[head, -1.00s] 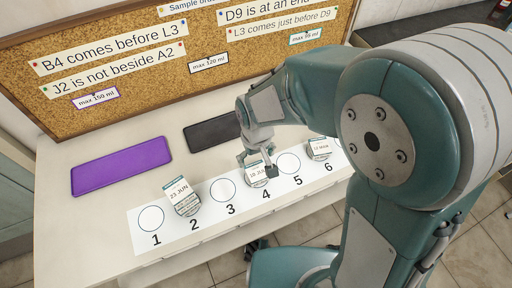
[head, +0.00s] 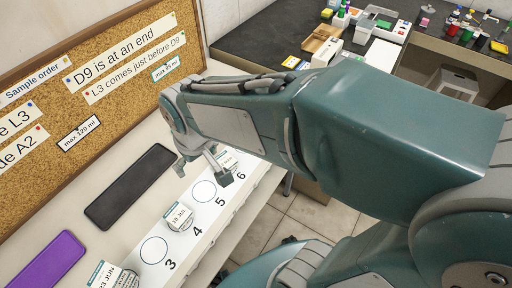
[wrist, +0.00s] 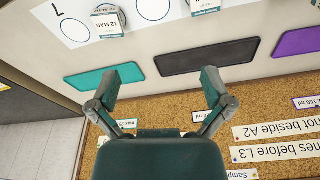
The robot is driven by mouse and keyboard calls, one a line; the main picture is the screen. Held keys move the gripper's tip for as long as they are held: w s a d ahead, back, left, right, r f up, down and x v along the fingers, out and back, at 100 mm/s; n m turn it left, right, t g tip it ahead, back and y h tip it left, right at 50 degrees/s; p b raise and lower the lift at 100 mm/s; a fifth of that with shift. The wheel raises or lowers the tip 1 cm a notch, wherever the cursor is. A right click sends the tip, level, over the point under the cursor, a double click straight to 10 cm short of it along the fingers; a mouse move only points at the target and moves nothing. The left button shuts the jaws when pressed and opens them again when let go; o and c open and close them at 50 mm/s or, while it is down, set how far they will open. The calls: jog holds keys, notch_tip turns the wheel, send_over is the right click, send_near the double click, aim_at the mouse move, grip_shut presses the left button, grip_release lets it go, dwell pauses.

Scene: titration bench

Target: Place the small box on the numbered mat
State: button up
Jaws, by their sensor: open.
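The numbered mat (head: 201,215) is a white strip with numbered circles along the light bench's front edge; it also shows upside down in the wrist view (wrist: 131,19). Circles 3 and 5 are bare. Labelled containers stand on it: 18 JUN (head: 178,216) at 4 and 12 MAR (wrist: 108,22) at 6; 23 JUN (head: 104,276) is cut by the lower edge. My gripper (wrist: 162,82) is open and empty above the bench, over the back mats. I cannot tell which item is the small box; small cartons (head: 291,62) lie on the dark counter.
Teal (wrist: 104,77), black (wrist: 207,56) and purple (head: 47,262) mats lie behind the strip, before a cork board (head: 112,92) with notes. The dark counter (head: 270,32) at the back holds a white device (head: 382,55), a tray and bottles. Tiled floor (head: 292,222) is open.

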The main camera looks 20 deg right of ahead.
jog(key=s+d+r+m+t, duration=0.3)
jog(key=s+d+r, duration=0.3)
jog(key=d, duration=0.4)
jog(key=shift+s+d+r+m+h, duration=0.35)
jog(key=shift+s+m+h, duration=0.05)
jog(key=shift+s, duration=0.45)
jog(key=shift+d, duration=0.1)
